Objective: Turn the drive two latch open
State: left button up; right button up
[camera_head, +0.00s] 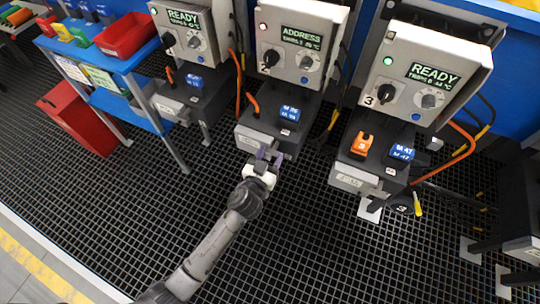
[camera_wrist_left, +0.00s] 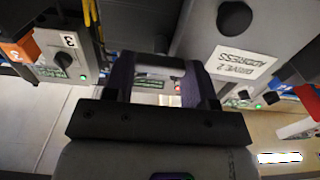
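Drive two (camera_head: 280,118) is the middle unit in the head view. Its grey control box (camera_head: 298,42) has a screen reading ADDRESS, a red lamp and a knob marked 2. My left gripper (camera_head: 264,156) is at the lower front of drive two. In the left wrist view its two purple fingers (camera_wrist_left: 162,82) stand apart with a gap between them. A pale bar shows in that gap; I cannot tell if it is near or far. I cannot make out the latch. My right gripper is out of view.
Drive one (camera_head: 195,95) stands to the left and drive three (camera_head: 375,160) to the right, both reading READY. Drive three bears an orange block (camera_head: 361,145). Orange cables hang beside the units. A blue shelf (camera_head: 130,65) and red bin (camera_head: 80,120) are left. The grid floor in front is clear.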

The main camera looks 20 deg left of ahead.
pick_arm(q)
jog(key=c, duration=0.4)
jog(key=shift+o, duration=0.2)
jog(key=shift+m, duration=0.3)
jog(key=m+p, duration=0.1)
jog(key=m, duration=0.2)
jog(key=m+p, duration=0.1)
jog(key=m, duration=0.3)
jog(key=shift+d+m, duration=0.1)
jog(key=shift+m, duration=0.2)
jog(key=m, duration=0.4)
jog(key=shift+p, duration=0.4)
jog(key=m, duration=0.5)
jog(key=shift+f+m, duration=0.1)
jog(key=shift+m, duration=0.2)
